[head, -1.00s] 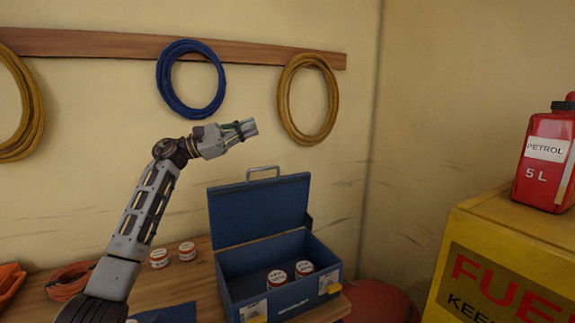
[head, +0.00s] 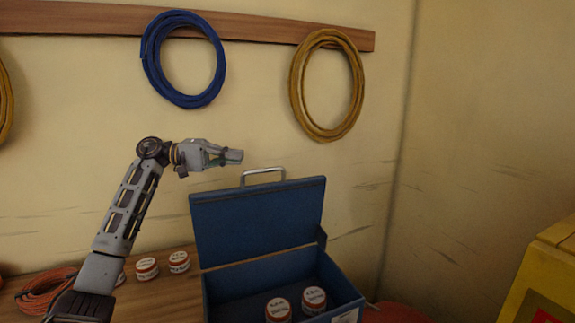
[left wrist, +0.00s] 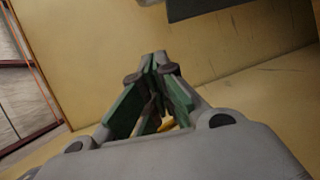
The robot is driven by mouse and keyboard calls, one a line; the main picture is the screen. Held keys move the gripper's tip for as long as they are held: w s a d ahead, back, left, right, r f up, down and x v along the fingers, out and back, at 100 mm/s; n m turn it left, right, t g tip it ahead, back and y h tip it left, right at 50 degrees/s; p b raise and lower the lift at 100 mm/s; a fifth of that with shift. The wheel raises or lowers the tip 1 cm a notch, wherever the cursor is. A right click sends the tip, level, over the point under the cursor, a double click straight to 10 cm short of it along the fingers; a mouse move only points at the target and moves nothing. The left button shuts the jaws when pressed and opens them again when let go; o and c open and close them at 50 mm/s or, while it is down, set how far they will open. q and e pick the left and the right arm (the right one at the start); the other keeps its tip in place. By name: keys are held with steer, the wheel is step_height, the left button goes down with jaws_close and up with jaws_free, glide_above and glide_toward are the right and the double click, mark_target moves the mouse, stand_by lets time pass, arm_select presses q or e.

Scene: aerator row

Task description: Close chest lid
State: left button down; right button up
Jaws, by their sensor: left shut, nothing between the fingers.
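The blue chest (head: 345,291) stands on the wooden bench, and its lid (head: 258,220) is up, tilted back toward the wall. A metal handle (head: 263,173) sits on the lid's top edge. Two white-labelled tins (head: 279,309) are inside the chest. My left gripper (head: 240,156) is shut and empty, above and left of the lid's top edge, apart from it. In the left wrist view its green-padded fingers (left wrist: 153,62) are together. A dark panel, perhaps the lid, shows at the top of that view. My right gripper is not in view.
More tins (head: 147,268) and a coiled orange cable (head: 44,290) are on the bench (head: 160,299) left of the chest. Blue (head: 183,60) and yellow (head: 327,85) hose coils hang on the wall above. A yellow cabinet (head: 553,270) stands at the right.

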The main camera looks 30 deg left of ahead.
arm_select(q)
steer(key=shift+s, duration=0.15)
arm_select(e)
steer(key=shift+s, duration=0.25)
